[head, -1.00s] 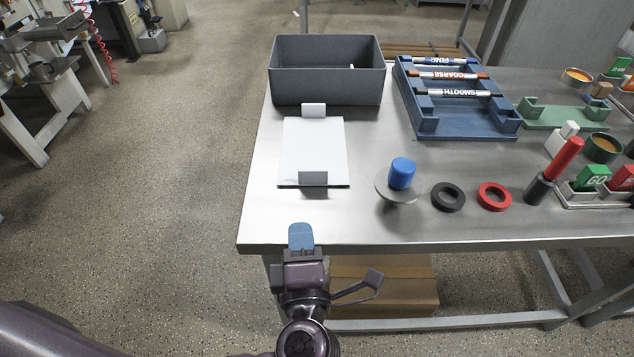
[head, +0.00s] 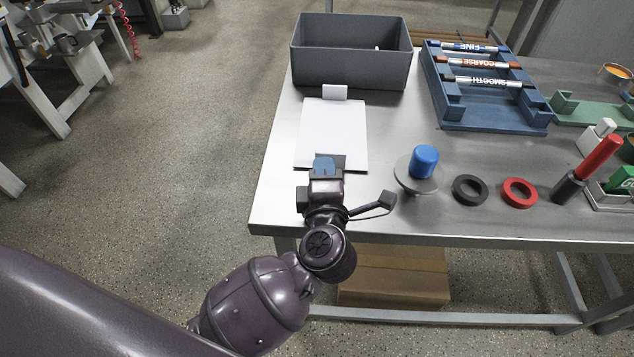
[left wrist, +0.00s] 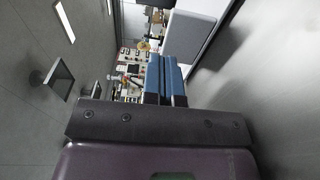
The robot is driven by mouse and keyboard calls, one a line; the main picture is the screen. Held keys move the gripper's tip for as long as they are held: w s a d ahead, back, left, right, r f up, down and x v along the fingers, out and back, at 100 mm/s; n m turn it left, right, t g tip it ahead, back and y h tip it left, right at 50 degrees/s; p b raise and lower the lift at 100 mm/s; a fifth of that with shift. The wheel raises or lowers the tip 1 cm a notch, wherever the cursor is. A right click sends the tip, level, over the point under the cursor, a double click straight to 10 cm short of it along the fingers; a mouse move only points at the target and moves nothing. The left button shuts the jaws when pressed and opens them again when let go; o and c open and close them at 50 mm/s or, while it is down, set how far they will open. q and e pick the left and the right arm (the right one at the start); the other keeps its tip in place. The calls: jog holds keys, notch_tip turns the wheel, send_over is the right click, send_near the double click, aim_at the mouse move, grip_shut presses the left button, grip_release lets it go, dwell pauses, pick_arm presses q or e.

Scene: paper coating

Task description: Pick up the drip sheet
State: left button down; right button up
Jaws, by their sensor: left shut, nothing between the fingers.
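A white rectangular sheet (head: 333,130), which I take to be the drip sheet, lies flat on the table. A small white tab (head: 335,92) stands at its back edge. The shut blue fingers (left wrist: 165,80) also show in the left wrist view. My right gripper is not in view.
A grey bin (head: 350,70) stands behind the sheet. To the right are a blue rack (head: 480,113) with labelled markers, a blue-topped disc (head: 424,162), a black ring (head: 470,190) and a red ring (head: 520,192). The table's left edge is close to the sheet.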

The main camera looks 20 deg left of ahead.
aim_at(340, 156)
pick_arm(q)
jog(key=shift+w+d, duration=0.35)
jog(key=shift+w, duration=0.45)
jog(key=shift+w+d+r, duration=0.15)
jog(key=shift+w+d, duration=0.2)
jog(key=shift+w, duration=0.45)
jog(key=shift+w+d+p, duration=0.2)
jog(key=shift+w+p, duration=0.1)
jog(key=shift+w, duration=0.15)
